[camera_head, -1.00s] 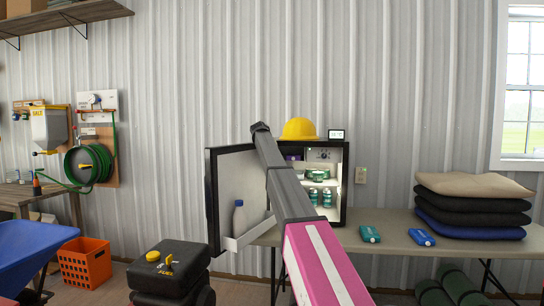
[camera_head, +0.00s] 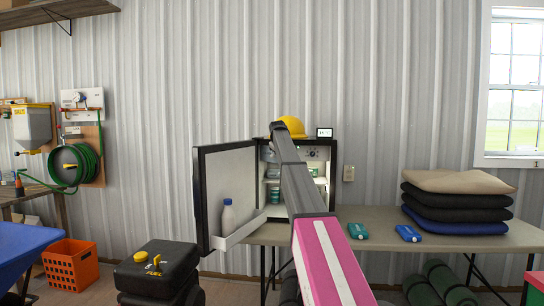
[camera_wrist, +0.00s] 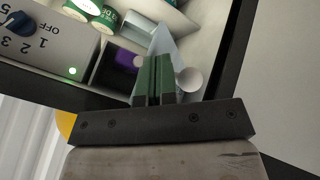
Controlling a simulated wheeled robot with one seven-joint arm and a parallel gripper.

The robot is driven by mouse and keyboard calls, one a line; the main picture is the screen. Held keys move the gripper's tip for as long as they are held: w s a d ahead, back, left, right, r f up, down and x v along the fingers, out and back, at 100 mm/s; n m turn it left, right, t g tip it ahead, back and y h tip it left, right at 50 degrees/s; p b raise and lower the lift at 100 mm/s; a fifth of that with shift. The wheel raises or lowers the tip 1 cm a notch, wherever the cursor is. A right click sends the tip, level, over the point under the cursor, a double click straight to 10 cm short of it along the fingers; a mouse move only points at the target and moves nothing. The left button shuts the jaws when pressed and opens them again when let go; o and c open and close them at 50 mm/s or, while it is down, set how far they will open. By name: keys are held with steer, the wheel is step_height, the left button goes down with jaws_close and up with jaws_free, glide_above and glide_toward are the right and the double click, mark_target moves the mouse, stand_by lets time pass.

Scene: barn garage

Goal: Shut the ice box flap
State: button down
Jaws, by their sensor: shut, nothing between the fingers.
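The small black fridge holding the ice box (camera_wrist: 104,72) stands on the table with its door (camera_head: 225,190) swung open to the left. In the wrist view, which is upside down, the ice box is a dark-edged compartment with something purple inside. A pale blue panel, apparently its flap (camera_wrist: 168,42), stands out from it, open. My gripper (camera_wrist: 156,60) is shut and empty, its green fingers overlapping the flap in this view; I cannot tell whether they touch. In the head view my arm covers part of the fridge and hides the gripper.
A dial panel (camera_wrist: 40,42) is beside the ice box, and green-labelled tubs (camera_wrist: 88,7) sit within. A white bottle (camera_head: 228,217) stands in the door shelf. A yellow hard hat (camera_head: 293,126) and small display (camera_head: 324,133) are on top. Black cases (camera_head: 160,272) stand in front.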

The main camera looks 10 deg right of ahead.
steer(key=w+d+n+y, duration=0.1)
steer(key=w+d+n, duration=0.1)
steer(key=w+d, duration=0.2)
steer(key=shift+d+n+y, duration=0.3)
steer(key=shift+d, duration=0.6)
